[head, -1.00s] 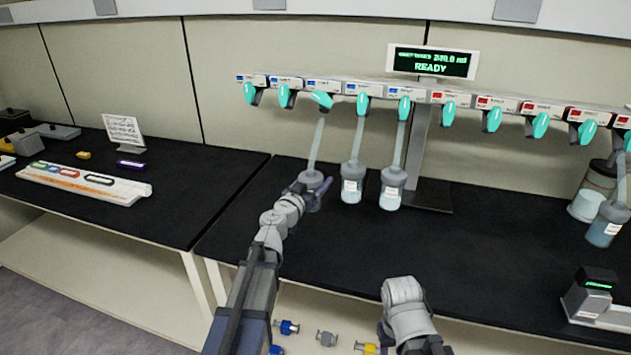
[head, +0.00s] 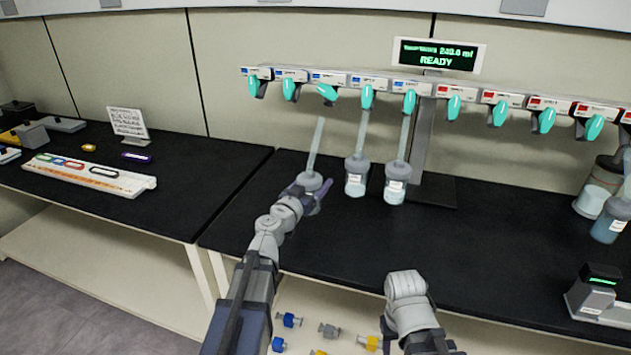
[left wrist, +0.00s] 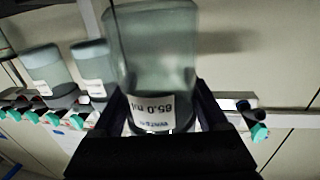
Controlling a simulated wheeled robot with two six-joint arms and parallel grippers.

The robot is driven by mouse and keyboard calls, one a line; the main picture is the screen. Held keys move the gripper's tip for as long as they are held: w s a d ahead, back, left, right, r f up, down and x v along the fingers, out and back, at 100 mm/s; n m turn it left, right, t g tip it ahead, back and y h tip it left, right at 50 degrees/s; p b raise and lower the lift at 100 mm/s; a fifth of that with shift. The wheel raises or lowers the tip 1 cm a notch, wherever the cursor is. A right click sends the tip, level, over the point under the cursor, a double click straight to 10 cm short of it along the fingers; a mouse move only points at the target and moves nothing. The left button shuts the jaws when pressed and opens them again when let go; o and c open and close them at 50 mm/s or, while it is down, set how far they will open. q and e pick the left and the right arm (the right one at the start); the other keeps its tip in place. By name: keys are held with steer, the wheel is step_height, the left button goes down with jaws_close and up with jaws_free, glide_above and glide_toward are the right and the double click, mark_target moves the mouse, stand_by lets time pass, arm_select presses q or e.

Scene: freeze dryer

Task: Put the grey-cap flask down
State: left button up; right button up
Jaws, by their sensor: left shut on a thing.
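My left gripper (head: 312,196) is shut on a flask with a grey cap (head: 310,181) and a pale tube (head: 316,145) rising from it, tilted slightly to the right. The tube's top end is apart from the teal valve (head: 327,92) above it. In the left wrist view the clear flask body (left wrist: 150,45) sits between the dark fingers, with a white label reading 65.0 ml. In the head view the gripper hides most of the flask body. I cannot tell whether its base touches the bench. My right gripper is not in view; only my right arm shows.
Two other grey-capped flasks (head: 356,180) (head: 396,188) hang by their tubes from the manifold (head: 370,82) just to the right. The black bench (head: 330,245) is clear in front. A display stand (head: 420,150) rises behind. A side bench (head: 190,180) holds a rack (head: 90,174).

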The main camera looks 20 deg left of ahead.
mark_target(313, 156)
arm_select(q)
step_height(313, 156, up, 9)
steer(key=p, duration=0.9)
steer(key=shift+d+f, duration=0.1)
